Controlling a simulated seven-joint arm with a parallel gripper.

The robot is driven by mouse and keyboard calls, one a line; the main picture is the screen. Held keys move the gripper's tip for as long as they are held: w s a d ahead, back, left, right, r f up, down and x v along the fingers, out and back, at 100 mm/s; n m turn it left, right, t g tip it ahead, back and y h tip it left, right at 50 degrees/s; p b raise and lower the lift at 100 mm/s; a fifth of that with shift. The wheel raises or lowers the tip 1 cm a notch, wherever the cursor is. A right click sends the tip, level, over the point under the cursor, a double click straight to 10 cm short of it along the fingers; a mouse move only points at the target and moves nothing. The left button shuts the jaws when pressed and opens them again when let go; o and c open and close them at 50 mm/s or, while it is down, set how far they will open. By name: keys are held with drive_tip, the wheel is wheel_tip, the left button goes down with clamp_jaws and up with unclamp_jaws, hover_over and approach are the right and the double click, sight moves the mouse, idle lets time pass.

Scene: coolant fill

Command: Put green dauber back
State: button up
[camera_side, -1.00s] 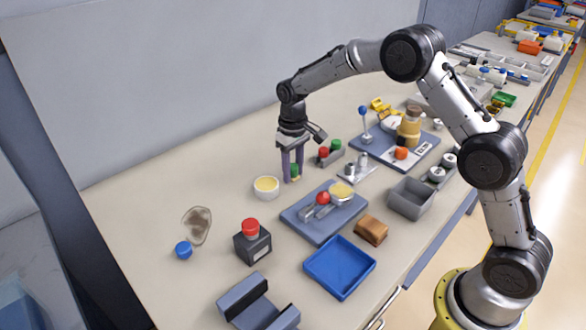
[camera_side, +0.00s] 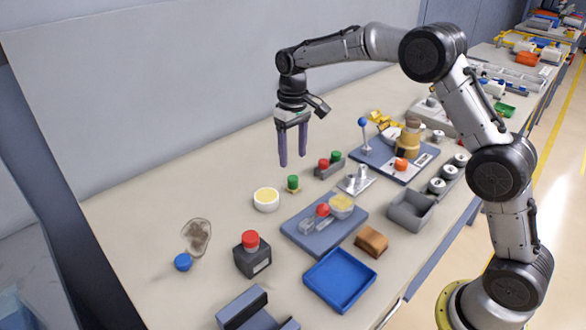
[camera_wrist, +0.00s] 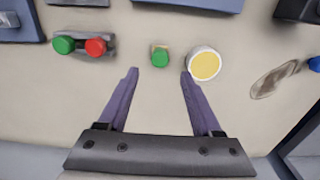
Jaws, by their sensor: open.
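A small green-topped dauber (camera_side: 292,181) stands upright on the bench on a small yellowish base, just beyond the white bowl with yellow contents (camera_side: 266,200). It also shows in the wrist view (camera_wrist: 160,58), left of the bowl (camera_wrist: 204,65). My gripper (camera_side: 293,158) is open and empty, raised above the dauber. In the wrist view its fingers (camera_wrist: 160,74) are spread apart, with the dauber seen between and beyond the tips. A grey holder (camera_side: 328,170) nearby carries a red top (camera_side: 323,163) and another green top (camera_side: 336,156).
A metal bracket (camera_side: 357,181) and a blue-grey plate (camera_side: 318,240) with a red knob lie nearby. A dark bottle with red cap (camera_side: 252,258), blue tray (camera_side: 340,283) and grey bin (camera_side: 411,209) stand closer to the front. The bench left of the bowl is mostly clear.

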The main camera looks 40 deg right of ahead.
drive_tip(key=s+r+t, duration=0.3)
drive_tip(key=s+r, duration=1)
drive_tip(key=s, duration=0.4)
drive_tip(key=s+f+t, duration=0.1)
drive_tip(key=s+f, duration=0.1)
drive_tip(key=s, duration=0.7)
drive_tip(key=s+f+t, duration=0.1)
drive_tip(key=s+f, duration=0.1)
drive_tip(key=s, duration=0.6)
drive_tip(key=shift+s+a+f+t, duration=0.2)
drive_tip(key=shift+s+f+t, duration=0.1)
drive_tip(key=shift+s, duration=0.1)
